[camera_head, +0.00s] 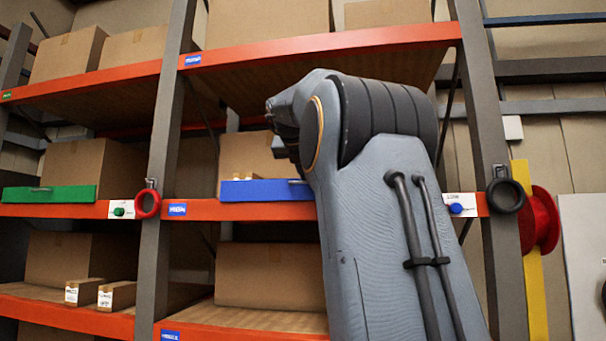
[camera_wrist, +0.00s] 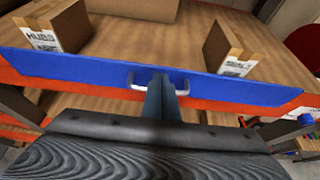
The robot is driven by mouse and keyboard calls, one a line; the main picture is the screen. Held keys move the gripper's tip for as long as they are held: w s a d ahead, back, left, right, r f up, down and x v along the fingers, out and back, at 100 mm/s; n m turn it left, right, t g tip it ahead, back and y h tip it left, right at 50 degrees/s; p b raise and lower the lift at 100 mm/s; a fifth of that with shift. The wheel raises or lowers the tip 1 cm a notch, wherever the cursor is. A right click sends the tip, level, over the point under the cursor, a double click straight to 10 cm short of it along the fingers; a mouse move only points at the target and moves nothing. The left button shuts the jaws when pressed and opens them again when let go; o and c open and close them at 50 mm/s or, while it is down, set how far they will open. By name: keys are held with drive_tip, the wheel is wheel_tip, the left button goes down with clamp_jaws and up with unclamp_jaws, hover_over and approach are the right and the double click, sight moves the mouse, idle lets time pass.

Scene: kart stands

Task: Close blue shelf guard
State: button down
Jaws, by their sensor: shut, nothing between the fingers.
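The blue shelf guard (camera_head: 265,190) is a long flat panel along the front edge of the middle shelf, just above the orange beam. My arm hides its right part in the head view. In the wrist view the guard (camera_wrist: 80,71) spans most of the picture, with a small grey handle (camera_wrist: 134,83) at its middle. My gripper (camera_wrist: 161,84) is shut, with nothing in it. Its fingertips are at the handle and cover its middle; I cannot tell whether they touch it.
Small labelled boxes (camera_wrist: 58,27) (camera_wrist: 230,46) stand on the shelf behind the guard. A green guard (camera_head: 48,194) is on the left bay. A blue button (camera_head: 456,208) sits on the right beam end, beside the black ring (camera_head: 506,195) on the grey post.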

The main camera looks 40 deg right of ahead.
wheel_tip(320, 180, up, 9)
drive_tip(key=s+a, duration=0.1)
drive_tip(key=shift+s+a, duration=0.35)
drive_tip(key=shift+a, duration=0.05)
idle(0.8)
